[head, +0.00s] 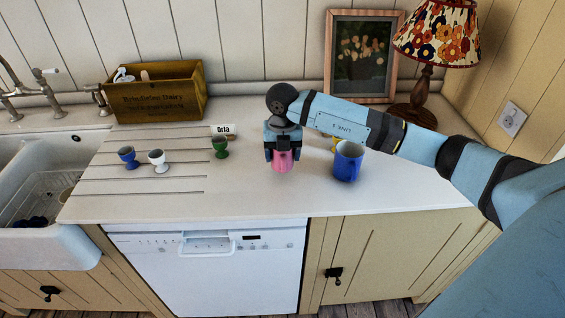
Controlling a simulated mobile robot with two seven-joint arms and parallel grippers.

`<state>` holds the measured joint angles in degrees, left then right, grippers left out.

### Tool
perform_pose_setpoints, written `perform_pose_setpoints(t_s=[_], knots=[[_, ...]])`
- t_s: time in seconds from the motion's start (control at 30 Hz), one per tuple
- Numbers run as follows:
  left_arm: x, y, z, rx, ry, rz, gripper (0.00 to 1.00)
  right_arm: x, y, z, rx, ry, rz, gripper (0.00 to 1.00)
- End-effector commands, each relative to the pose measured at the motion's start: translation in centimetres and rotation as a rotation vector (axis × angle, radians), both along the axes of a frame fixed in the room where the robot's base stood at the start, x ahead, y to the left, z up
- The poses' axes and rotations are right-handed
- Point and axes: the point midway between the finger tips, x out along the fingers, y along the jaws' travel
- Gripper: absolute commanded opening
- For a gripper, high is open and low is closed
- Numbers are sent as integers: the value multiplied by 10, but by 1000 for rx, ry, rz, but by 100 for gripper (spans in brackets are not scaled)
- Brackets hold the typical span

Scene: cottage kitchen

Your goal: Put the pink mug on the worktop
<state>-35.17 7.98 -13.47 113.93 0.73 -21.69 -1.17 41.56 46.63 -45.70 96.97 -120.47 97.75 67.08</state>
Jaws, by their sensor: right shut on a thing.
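The pink mug (283,162) is at the middle of the white worktop (270,200), upright, below my right gripper. My right gripper (283,152) points down from above and is shut on the mug, with its fingers hiding the upper part. The mug's base appears at or very close to the worktop surface; I cannot tell whether it touches. My left gripper is not in view.
A blue mug (347,163) stands close to the right, with something yellow partly hidden behind it. Green (221,147), white (157,160) and blue (128,157) egg cups stand left. A wooden box (160,95), framed picture (362,55) and lamp (437,40) stand behind. The sink (40,240) is far left.

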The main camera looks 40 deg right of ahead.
Motion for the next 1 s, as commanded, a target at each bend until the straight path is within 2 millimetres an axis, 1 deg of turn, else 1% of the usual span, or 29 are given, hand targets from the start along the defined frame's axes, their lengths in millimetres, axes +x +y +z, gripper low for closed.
perform_pose_setpoints(t_s=[0.1, 0.23, 0.3, 0.47, 0.6, 0.63, 0.73, 1.0], knots=[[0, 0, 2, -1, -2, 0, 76, -1, 1, -18, 2, 5, 1, 38], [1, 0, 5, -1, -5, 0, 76, -1, 1, -35, 1, 3, 1, 38], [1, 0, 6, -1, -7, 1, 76, -1, 0, -38, 1, 2, 1, 38], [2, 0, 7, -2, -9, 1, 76, 0, 0, -38, 1, 1, 1, 38], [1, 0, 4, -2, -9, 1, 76, 0, 0, -41, 1, 1, 1, 38], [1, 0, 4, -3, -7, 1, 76, 0, 0, -42, 1, 1, 1, 70], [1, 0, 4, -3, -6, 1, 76, 0, 0, -41, 1, 1, 1, 93], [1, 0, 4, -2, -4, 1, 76, 0, 0, -40, 1, 1, 1, 93]])
